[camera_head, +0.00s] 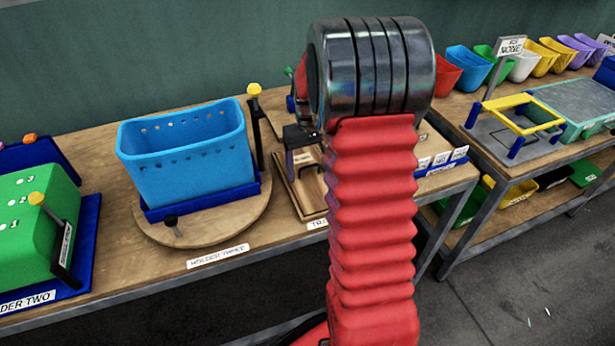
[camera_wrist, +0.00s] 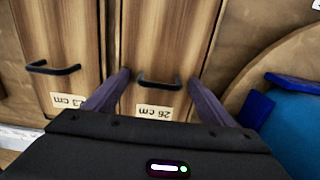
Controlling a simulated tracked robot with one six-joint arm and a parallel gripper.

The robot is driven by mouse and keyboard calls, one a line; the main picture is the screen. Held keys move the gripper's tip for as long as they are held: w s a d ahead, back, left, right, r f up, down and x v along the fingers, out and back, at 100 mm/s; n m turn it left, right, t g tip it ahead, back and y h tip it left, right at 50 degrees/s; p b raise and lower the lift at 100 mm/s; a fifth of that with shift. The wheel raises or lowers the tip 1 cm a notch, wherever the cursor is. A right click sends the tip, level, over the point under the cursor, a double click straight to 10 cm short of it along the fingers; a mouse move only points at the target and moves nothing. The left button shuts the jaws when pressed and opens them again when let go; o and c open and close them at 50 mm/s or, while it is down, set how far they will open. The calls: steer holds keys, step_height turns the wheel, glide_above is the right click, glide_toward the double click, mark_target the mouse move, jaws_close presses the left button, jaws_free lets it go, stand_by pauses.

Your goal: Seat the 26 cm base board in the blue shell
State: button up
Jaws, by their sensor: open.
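The blue shell (camera_head: 190,160) stands open side up in the dark blue holder on a round wooden plate, left of my arm in the head view. Part of it shows at the right edge of the wrist view (camera_wrist: 298,130). The 26 cm base board (camera_wrist: 165,40) is a wooden board with a black handle and a white "26 cm" label, lying flat below my gripper. My gripper (camera_wrist: 160,78) is open, its two fingers on either side of the board's handle (camera_wrist: 160,84). Nothing shows between the fingers except the handle; whether they reach its height I cannot tell.
Another board, its label reading "23 cm" or similar (camera_wrist: 55,50), lies beside it. A yellow-knobbed post (camera_head: 255,105) stands between shell and boards. A green shell (camera_head: 38,215) sits in holder two at left. Coloured shells and a yellow frame (camera_head: 520,108) are on the right table.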

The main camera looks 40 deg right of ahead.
steer(key=shift+c, duration=0.4)
steer(key=c, duration=1.1)
steer(key=shift+r, duration=0.1)
steer(key=shift+c, duration=0.2)
step_height(320, 180, up, 10)
steer(key=shift+f, duration=0.1)
